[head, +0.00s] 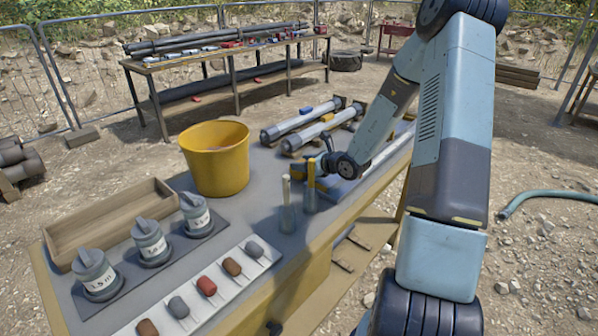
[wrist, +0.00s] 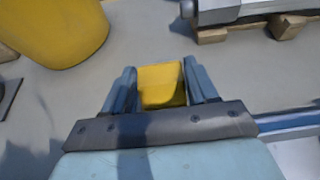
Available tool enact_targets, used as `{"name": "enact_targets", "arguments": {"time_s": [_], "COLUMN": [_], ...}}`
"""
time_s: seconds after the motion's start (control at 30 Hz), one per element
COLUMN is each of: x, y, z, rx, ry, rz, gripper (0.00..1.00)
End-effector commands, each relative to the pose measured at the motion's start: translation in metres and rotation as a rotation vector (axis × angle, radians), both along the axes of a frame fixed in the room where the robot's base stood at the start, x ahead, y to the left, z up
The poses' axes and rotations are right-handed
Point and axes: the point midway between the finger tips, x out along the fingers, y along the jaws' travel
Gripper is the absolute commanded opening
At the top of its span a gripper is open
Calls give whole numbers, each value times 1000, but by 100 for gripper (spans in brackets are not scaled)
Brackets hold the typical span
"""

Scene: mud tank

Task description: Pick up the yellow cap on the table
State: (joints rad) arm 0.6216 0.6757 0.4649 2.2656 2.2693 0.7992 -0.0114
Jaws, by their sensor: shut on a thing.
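The yellow cap (wrist: 162,88) is a small block-like piece. In the wrist view it sits between the two blue-grey fingers of my gripper (wrist: 160,72), which is shut on it. In the head view my gripper (head: 314,166) is low over the grey table (head: 262,178), right of the yellow bucket and just behind two upright tools. The cap is mostly hidden there by the gripper and the tools. I cannot tell whether it touches the tabletop.
The yellow bucket (head: 216,158) stands left of my gripper. Tubes on wooden blocks (head: 300,132) lie behind it. Upright tools (head: 286,205) stand close in front. Labelled jars (head: 150,242), a wooden tray (head: 108,222) and a sample strip (head: 205,290) fill the near left.

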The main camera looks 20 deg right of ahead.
Motion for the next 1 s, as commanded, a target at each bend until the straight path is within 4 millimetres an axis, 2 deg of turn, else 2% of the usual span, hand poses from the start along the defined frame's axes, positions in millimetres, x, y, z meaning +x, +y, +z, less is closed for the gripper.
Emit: {"name": "enact_targets", "arguments": {"time_s": [0.03, 0.27, 0.67, 0.87, 1.0], "x": [0, 0, 0, 0, -11], "y": [0, 0, -1, -1, -21], "z": [0, 0, 7, 33, 57], "rx": [0, 0, -1, -3, -4], "ry": [0, 0, -1, -4, -3], "rz": [0, 0, -1, -1, -4], "gripper": [49, 27, 27, 27, 27]}}
